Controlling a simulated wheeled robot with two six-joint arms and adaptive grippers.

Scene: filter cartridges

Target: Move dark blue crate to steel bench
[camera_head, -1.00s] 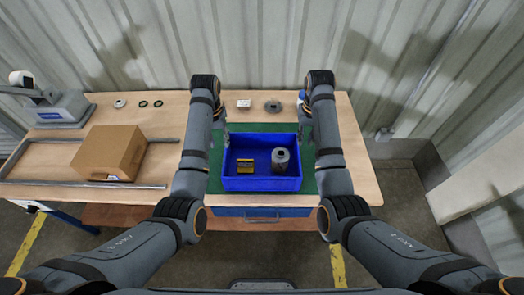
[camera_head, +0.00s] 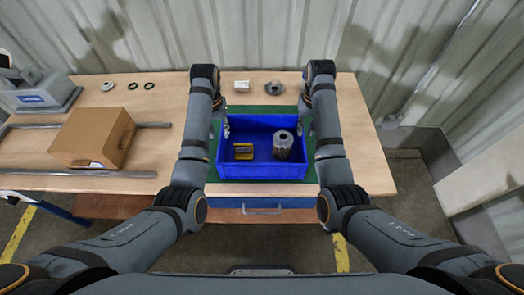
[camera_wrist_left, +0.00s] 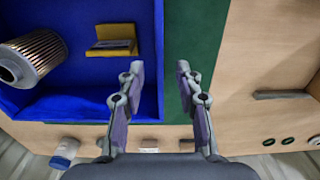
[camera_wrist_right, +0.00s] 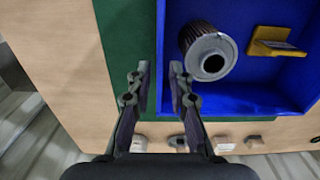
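The dark blue crate (camera_head: 262,171) rests on a green mat on the wooden table. It holds a metal filter cartridge (camera_head: 283,145) and a small yellow carton (camera_head: 243,152). My left gripper (camera_wrist_left: 160,70) is at the crate's left wall, with its fingers apart, one on each side of the wall. My right gripper (camera_wrist_right: 160,70) is at the right wall in the same way, its fingers apart by a smaller gap. In the head view both fingertips are partly hidden. No steel bench can be made out.
A cardboard box (camera_head: 92,138) stands to the left between metal rails (camera_head: 78,172). A grey device (camera_head: 40,93) and several small rings lie behind it. A flanged part (camera_head: 275,87) and a white block (camera_head: 241,86) lie behind the crate. The table (camera_head: 375,177) is bare at right.

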